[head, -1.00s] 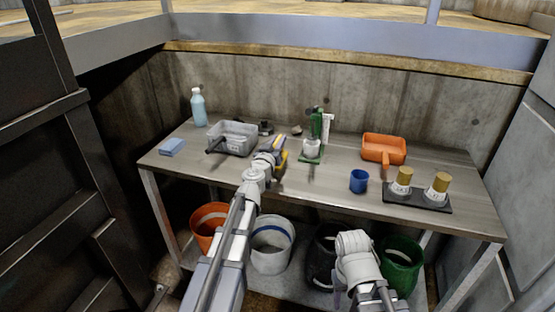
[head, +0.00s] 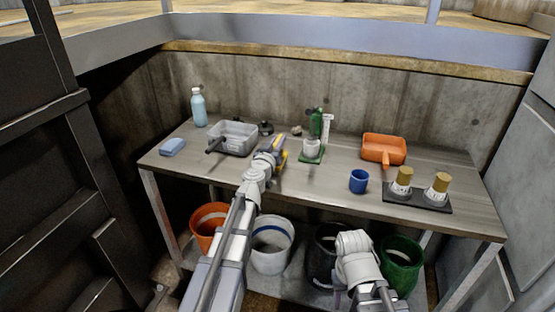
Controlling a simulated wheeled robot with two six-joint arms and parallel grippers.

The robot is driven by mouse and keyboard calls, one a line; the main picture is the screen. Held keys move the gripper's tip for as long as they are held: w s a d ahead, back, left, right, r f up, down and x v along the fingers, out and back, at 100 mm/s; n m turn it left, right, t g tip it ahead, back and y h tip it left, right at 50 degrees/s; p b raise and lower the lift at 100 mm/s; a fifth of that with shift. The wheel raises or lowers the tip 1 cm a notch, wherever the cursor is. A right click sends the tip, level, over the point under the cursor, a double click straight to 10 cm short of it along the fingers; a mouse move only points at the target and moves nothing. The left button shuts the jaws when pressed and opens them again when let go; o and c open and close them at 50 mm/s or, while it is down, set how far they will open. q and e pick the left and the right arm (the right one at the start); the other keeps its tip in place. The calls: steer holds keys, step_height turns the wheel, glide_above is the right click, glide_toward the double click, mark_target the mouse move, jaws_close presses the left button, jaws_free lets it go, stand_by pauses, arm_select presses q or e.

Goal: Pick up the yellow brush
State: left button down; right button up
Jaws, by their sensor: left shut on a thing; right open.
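The yellow brush (head: 284,157) shows as a small yellow strip at the tip of my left gripper (head: 276,150), near the middle of the table. The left gripper is shut on it, and the gripper hides most of the brush. I cannot tell whether the brush touches the table. My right gripper (head: 340,297) is low in front of the table, above the floor buckets; it is open and its fingers are mostly hidden behind the arm.
The table (head: 320,185) holds a grey tray (head: 250,132), green stand (head: 315,150), orange dustpan (head: 384,149), blue cup (head: 359,181), black tray with jars (head: 418,201), blue sponge (head: 172,147) and bottle (head: 198,107). Several buckets, including a white one (head: 271,258), stand below.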

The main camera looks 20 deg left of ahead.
arm_select(q)
steer(key=shift+r, duration=0.1)
step_height(320, 180, up, 10)
steer(key=p, duration=1)
